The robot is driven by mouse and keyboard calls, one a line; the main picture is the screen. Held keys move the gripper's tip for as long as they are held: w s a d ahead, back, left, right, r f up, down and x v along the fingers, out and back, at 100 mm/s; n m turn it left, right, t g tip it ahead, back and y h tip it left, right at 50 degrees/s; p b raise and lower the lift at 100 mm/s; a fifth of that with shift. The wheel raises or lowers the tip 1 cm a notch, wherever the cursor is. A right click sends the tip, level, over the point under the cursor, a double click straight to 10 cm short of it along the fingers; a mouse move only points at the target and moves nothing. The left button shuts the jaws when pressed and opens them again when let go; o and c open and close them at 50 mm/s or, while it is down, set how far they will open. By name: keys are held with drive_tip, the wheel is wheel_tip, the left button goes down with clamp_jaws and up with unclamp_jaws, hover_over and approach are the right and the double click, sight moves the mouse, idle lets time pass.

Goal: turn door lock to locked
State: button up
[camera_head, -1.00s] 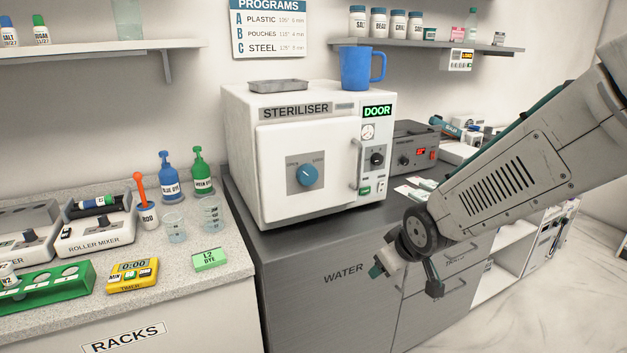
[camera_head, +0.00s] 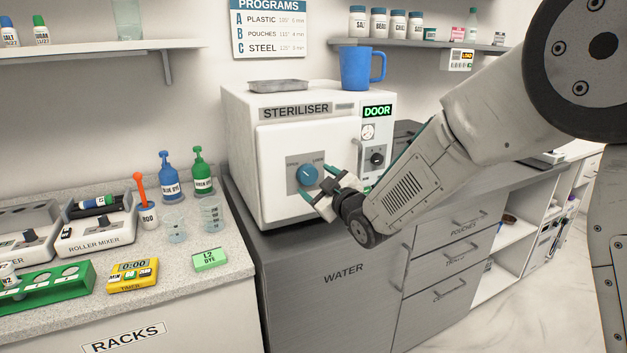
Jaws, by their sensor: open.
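The white steriliser (camera_head: 277,150) stands on the dark grey cabinet. Its closed front door carries a round blue lock knob (camera_head: 306,176) on a grey plate with small lettering, partly legible as a lock label. The knob's pointer angle is too small to read surely. My gripper (camera_head: 317,184) is open in front of the door, just right of the knob, with its two teal-tipped fingers pointing toward it. One finger is above and one below knob height. I cannot tell whether they touch it. A green DOOR sign (camera_head: 377,111) shows on the steriliser's right panel.
A blue mug (camera_head: 356,70) and a metal tray (camera_head: 278,86) sit on top of the steriliser. A black dial (camera_head: 377,158) is on its right panel, close to my gripper. The counter at left holds bottles, beakers and a yellow timer (camera_head: 133,276).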

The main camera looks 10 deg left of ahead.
sight(308, 175)
drive_tip(key=shift+x, duration=1.2)
drive_tip(key=c, duration=1)
